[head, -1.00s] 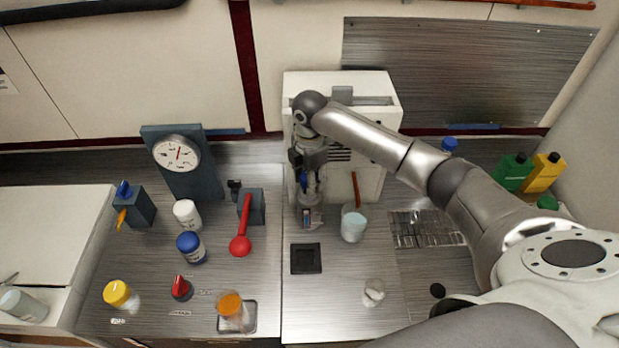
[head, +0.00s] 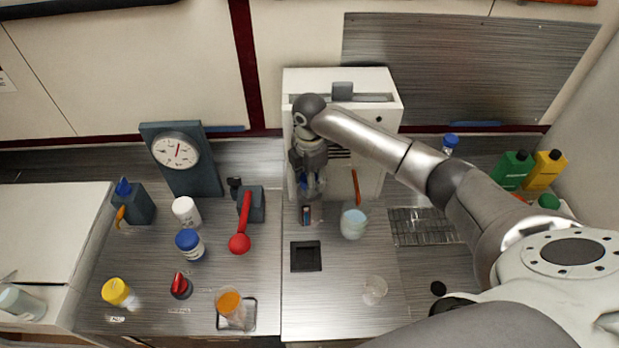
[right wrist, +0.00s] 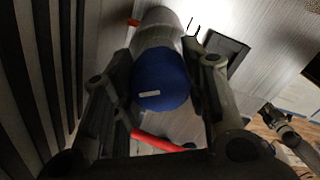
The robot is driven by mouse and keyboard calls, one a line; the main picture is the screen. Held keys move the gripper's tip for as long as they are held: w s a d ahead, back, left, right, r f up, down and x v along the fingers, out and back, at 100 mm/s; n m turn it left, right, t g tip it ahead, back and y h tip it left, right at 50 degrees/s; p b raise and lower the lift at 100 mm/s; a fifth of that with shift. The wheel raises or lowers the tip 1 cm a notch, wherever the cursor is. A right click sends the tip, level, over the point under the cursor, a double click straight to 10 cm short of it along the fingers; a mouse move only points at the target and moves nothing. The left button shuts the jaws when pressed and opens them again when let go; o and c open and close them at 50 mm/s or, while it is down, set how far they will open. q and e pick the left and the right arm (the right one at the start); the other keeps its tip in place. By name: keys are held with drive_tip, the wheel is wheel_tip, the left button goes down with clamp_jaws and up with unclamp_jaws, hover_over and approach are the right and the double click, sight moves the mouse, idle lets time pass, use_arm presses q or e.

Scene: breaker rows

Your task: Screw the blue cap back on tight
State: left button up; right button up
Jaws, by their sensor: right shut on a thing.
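My right gripper (head: 312,186) is in front of the white cabinet, low near the counter. In the right wrist view its two fingers (right wrist: 163,78) stand on either side of a blue cap (right wrist: 162,82) and are shut on it. A pale, see-through container (right wrist: 160,32) shows directly beyond the cap, in line with it. I cannot tell how tightly the two are joined. In the head view the gripper mostly hides the cap. Another blue-capped jar (head: 189,244) stands on the left counter.
The white cabinet (head: 392,88) stands close behind my right gripper. A pale cup (head: 353,223) with a red stick is just to its right. A black square tray (head: 306,266) lies in front. A red-handled lever (head: 241,240) and a gauge (head: 176,152) are to the left.

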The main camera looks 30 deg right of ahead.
drive_tip(key=shift+f, duration=0.45)
drive_tip(key=o, duration=1)
drive_tip(key=shift+o, duration=0.2)
drive_tip(key=shift+r, duration=0.2)
wheel_tip(320, 180, up, 12)
drive_tip(key=shift+f, duration=0.15)
drive_tip(key=shift+s, duration=0.1)
drive_tip(key=shift+c, duration=0.2)
